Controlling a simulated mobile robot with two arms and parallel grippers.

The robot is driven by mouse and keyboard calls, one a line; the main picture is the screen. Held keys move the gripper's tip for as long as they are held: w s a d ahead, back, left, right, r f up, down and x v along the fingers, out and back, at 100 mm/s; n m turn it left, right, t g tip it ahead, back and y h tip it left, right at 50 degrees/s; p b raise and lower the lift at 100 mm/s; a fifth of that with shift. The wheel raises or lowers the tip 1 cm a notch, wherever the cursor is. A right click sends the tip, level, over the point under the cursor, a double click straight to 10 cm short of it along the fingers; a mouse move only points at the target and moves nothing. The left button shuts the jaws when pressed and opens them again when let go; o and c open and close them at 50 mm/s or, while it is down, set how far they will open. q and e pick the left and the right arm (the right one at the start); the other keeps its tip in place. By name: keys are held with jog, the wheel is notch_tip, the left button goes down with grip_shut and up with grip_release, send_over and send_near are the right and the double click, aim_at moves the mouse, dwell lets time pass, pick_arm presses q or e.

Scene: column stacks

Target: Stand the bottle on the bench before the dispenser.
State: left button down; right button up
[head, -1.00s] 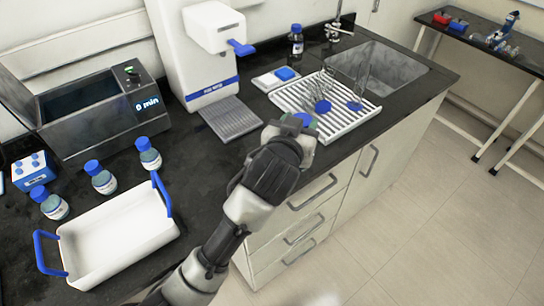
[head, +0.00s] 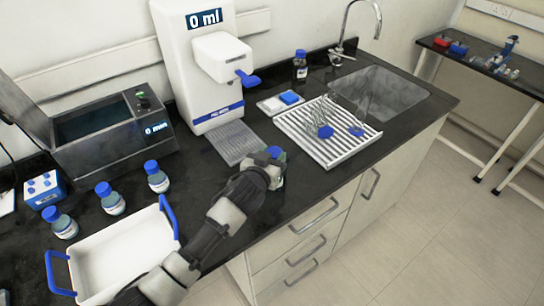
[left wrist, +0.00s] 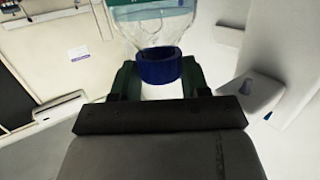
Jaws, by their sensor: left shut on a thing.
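My left gripper (head: 270,164) is shut on the bottle at its blue collar (left wrist: 160,66). In the head view only a bit of blue (head: 274,151) shows at the fingers; my gripper hides most of the bottle. Whether its base touches the bench (head: 300,190) cannot be told. The white dispenser (head: 180,75) reads "0 ml" and has a blue lever and a ribbed grey drip tray (head: 232,140). My gripper is just front-right of that tray. My right gripper is not in view.
A white draining rack (head: 312,152) with glassware stands right of my gripper, before the sink (head: 385,92). Blue-capped bottles (head: 157,178) and a white tray with blue handles (head: 115,262) are at left. A water bath (head: 110,140) stands behind them.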

pick_arm(q)
jog(key=shift+f, duration=0.25)
jog(key=shift+f, duration=0.2)
jog(key=c, duration=0.9)
grip_release()
jog(key=shift+f, duration=0.1)
jog(key=o, duration=0.4)
jog(key=shift+c, duration=0.2)
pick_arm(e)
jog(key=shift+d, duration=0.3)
pick_arm(q)
jog(key=shift+s+r, duration=0.15)
jog(key=shift+r, duration=0.05)
jog(key=b+v, duration=0.1)
jog(key=v, duration=1)
jog(key=shift+s+a+b, duration=0.2)
jog(key=shift+s+b, duration=0.15)
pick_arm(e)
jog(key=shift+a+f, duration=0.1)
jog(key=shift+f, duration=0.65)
